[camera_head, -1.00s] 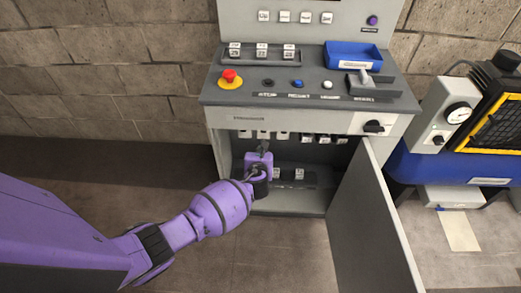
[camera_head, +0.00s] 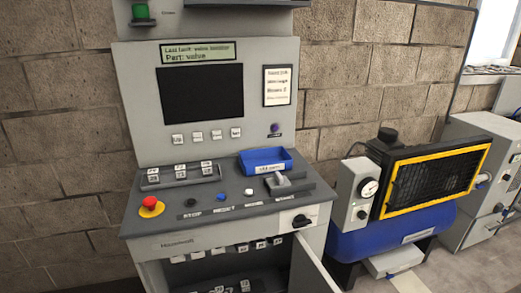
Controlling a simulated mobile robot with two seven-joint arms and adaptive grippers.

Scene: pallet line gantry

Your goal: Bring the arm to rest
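Neither of my grippers nor any part of my arms is in the head view. The control cabinet (camera_head: 220,214) stands in front of me. Its lower door (camera_head: 313,266) is open and swung to the right. Inside the lower compartment, small labelled parts hang in a row and others sit lower down, partly cut off by the frame's bottom edge.
The desk carries a red stop button (camera_head: 151,207), a blue tray (camera_head: 265,161) and a rack of small labelled blocks (camera_head: 180,175). Above is a dark screen (camera_head: 200,93). A blue compressor (camera_head: 395,230) with a yellow-framed grille stands at the right against the block wall.

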